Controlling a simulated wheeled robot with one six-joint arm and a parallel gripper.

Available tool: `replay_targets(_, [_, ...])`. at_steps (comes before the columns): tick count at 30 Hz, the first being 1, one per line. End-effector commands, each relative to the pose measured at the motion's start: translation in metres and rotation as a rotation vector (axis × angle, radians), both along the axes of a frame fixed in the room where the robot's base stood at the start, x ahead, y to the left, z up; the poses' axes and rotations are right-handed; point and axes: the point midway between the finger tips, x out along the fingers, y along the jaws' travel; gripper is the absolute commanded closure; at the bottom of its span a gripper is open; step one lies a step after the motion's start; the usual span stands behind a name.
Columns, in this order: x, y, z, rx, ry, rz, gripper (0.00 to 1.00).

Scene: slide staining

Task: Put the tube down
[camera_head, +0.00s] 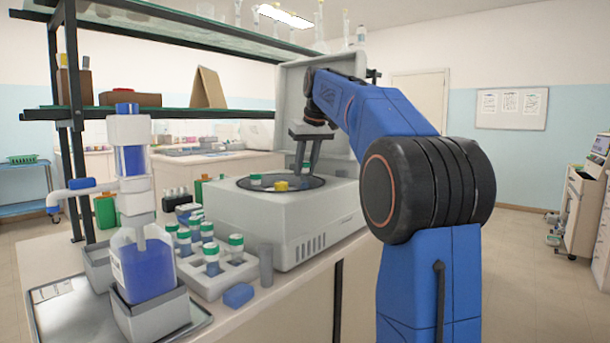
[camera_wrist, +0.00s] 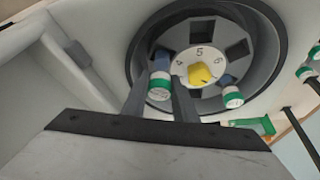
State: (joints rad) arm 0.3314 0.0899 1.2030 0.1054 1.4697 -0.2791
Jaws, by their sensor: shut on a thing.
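My gripper (camera_head: 306,166) reaches down over the rotor of the open centrifuge (camera_head: 262,222). Its two fingers are shut on a tube (camera_wrist: 159,88) with a white-and-green cap. The tube's cap shows between the fingers in the wrist view. Its lower part points toward the rotor; I cannot tell how deep it sits in a slot. The dark rotor has a yellow centre knob (camera_wrist: 200,74) and numbered slots, with 4, 5 and 6 readable. A second green-capped tube (camera_wrist: 232,97) sits in another slot and also shows in the head view (camera_head: 256,179).
A white rack (camera_head: 236,276) with several green-capped tubes stands left of the centrifuge. A grey cylinder (camera_head: 265,265) and a blue block (camera_head: 238,295) are near the bench edge. A bottle of blue liquid (camera_head: 148,268) is at the left. The raised lid (camera_head: 290,90) stands behind my gripper.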

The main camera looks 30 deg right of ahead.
Motion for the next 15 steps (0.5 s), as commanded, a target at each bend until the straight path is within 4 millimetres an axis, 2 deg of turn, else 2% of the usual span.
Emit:
replay_targets(3, [-0.001,0.0,-0.015,0.0,0.001,0.0,0.99])
replay_targets(6, [-0.001,0.0,-0.021,0.0,0.0,0.0,0.99])
replay_targets(15, [0.0,0.0,-0.022,0.0,0.0,0.0,0.99])
